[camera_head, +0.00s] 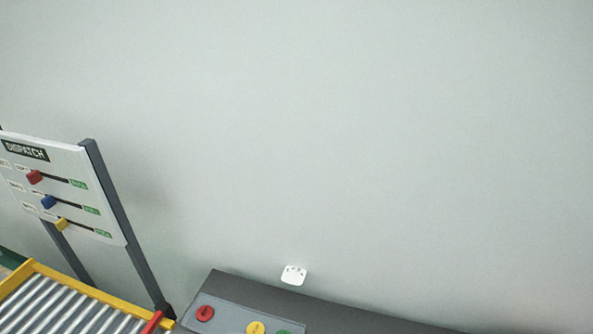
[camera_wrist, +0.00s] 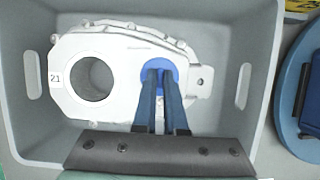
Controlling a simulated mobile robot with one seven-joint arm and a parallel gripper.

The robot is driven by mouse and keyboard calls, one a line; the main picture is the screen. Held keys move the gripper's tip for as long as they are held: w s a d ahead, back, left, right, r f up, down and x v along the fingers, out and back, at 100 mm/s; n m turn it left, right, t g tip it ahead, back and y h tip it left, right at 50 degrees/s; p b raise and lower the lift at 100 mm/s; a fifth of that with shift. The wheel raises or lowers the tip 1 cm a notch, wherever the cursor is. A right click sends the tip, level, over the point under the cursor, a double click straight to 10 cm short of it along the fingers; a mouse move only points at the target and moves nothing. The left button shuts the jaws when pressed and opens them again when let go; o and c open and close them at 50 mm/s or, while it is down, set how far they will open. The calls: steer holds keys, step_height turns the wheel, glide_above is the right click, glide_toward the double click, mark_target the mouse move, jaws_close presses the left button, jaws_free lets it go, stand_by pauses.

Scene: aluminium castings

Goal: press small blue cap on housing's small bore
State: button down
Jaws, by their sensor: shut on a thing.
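The housing (camera_wrist: 118,60) is a pale casting marked 21, lying in a grey crate (camera_wrist: 262,40) in the wrist view. Its large round bore (camera_wrist: 91,79) is open at the left. The small blue cap (camera_wrist: 158,66) is at the housing's right part, where the small bore would be; the bore itself is hidden. My gripper (camera_wrist: 159,75) is shut on the cap, its two narrow fingers reaching up from the lower edge. Whether the cap is seated or just above the bore, I cannot tell. The head view shows neither housing nor gripper.
A round blue object (camera_wrist: 287,118) lies outside the crate at right. The head view shows a dispatch board (camera_head: 70,185), a roller conveyor (camera_head: 60,308) and a panel with coloured discs (camera_head: 225,318).

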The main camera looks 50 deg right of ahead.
steer(key=shift+f+b, duration=0.8)
steer(key=shift+f, duration=0.35)
steer(key=c, duration=0.9)
jaws_free()
steer(key=shift+r, duration=0.15)
steer(key=b+v, duration=0.1)
steer(key=v, duration=1.1)
steer(key=shift+r, duration=0.4)
steer(key=shift+s, duration=0.15)
